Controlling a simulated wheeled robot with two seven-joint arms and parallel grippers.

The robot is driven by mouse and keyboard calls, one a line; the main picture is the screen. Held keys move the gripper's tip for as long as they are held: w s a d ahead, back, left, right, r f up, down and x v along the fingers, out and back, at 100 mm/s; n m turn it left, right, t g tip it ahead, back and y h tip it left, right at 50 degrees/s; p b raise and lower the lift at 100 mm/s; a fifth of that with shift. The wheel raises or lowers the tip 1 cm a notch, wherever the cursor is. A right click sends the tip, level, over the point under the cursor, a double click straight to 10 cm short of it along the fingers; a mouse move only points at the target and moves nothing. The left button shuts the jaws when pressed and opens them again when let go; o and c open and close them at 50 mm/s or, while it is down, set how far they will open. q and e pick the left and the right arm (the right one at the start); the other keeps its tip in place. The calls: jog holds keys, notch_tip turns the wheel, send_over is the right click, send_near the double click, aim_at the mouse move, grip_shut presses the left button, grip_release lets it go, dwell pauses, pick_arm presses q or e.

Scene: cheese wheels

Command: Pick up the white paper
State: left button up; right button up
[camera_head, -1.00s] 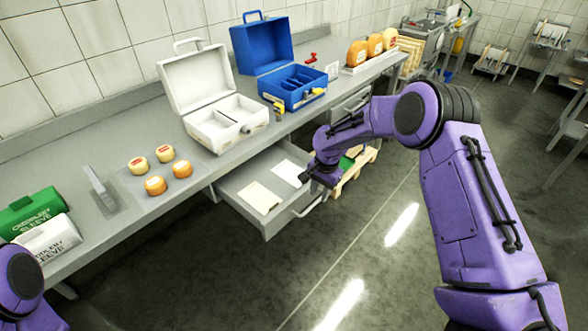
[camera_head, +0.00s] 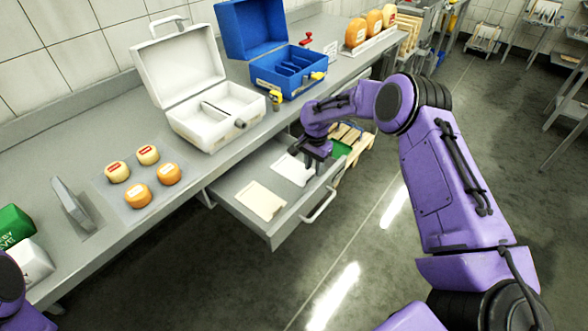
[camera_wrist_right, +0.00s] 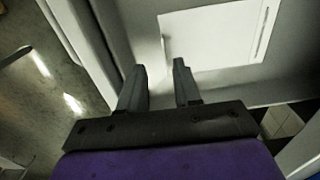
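The white paper (camera_head: 292,168) lies in the open drawer (camera_head: 234,189) under the counter, at its right side. A cream-coloured sheet (camera_head: 261,200) lies to its left in the same drawer. My right gripper (camera_head: 317,166) is over the drawer at the paper's right edge. In the right wrist view the white paper (camera_wrist_right: 215,35) lies flat on the drawer floor, beyond the fingertips. The right gripper's two fingers (camera_wrist_right: 160,75) are apart with nothing between them. My left arm shows only as a purple part at the lower left; its gripper is out of view.
An open white toolbox (camera_head: 215,115) and an open blue toolbox (camera_head: 287,70) stand on the counter (camera_head: 75,245). Several small cheeses (camera_head: 139,195) sit on a mat, with larger ones (camera_head: 356,33) farther back. The drawer's front handle (camera_head: 319,207) faces the floor.

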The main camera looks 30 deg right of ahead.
aim_at(310, 176)
jog(key=f, duration=0.3)
jog(key=shift+w+a+f+p, duration=0.15)
jog(key=shift+w+a+p, duration=0.05)
jog(key=shift+w+p, duration=0.15)
jog(key=shift+f, duration=0.45)
jog(key=shift+a, duration=0.1)
grip_shut()
